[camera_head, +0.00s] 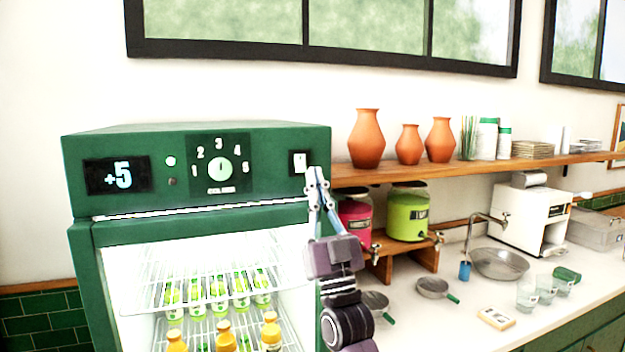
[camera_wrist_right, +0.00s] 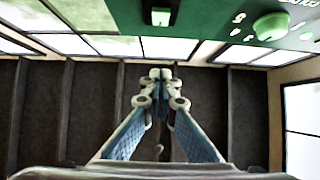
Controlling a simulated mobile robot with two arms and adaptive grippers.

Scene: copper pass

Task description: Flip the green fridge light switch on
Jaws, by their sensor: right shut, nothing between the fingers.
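The green fridge (camera_head: 90,240) stands at the left of the head view, with its glass front brightly lit inside. Its light switch (camera_head: 300,162) is a small white rocker on a black plate at the right end of the top panel. My right gripper (camera_head: 314,172) is shut and empty, its fingertips just right of and slightly below the switch in the head view. The right wrist view shows the closed fingertips (camera_wrist_right: 161,74) below the white rocker (camera_wrist_right: 160,16), with a gap between them in the picture. My left gripper is not in view.
The fridge panel also carries a +5 display (camera_head: 117,175) and a round dial (camera_head: 220,170). A wooden shelf (camera_head: 470,168) with clay vases runs right of the fridge. Below it are drink dispensers (camera_head: 408,214), a sink bowl (camera_head: 499,264) and glasses on the counter.

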